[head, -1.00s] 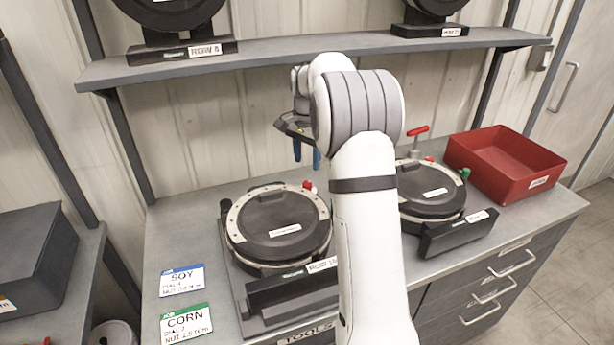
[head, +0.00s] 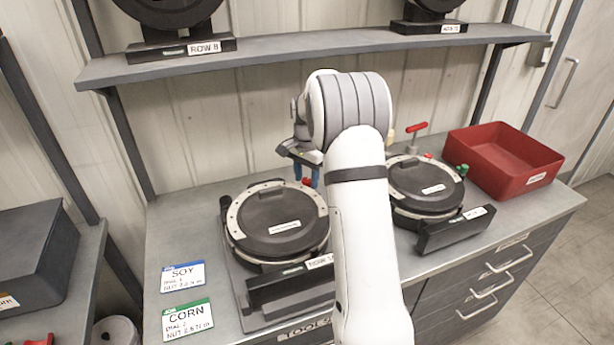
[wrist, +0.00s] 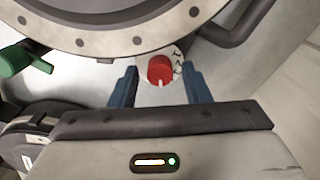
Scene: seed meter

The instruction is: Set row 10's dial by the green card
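The row 10 meter (head: 280,222) is a round dark disc with a pale bolted rim on a stand on the bench; its row label is partly hidden by my arm. Its red dial (head: 308,182) sits at the rim's back right. In the wrist view the red dial knob (wrist: 160,70), with a white pointer mark and a marked plate, lies between my fingers. My gripper (wrist: 160,88) is open, with blue fingers either side of the knob and gaps visible. The green card (head: 187,320) reads CORN, dial 2, with a nut torque line. A blue SOY card (head: 183,276) lies behind it.
A second meter (head: 425,188) stands to the right, with a red-handled tool (head: 416,128) behind it and a red bin (head: 505,160) beyond. A shelf (head: 300,50) with more meters runs above. A green knob (wrist: 25,60) shows at left in the wrist view.

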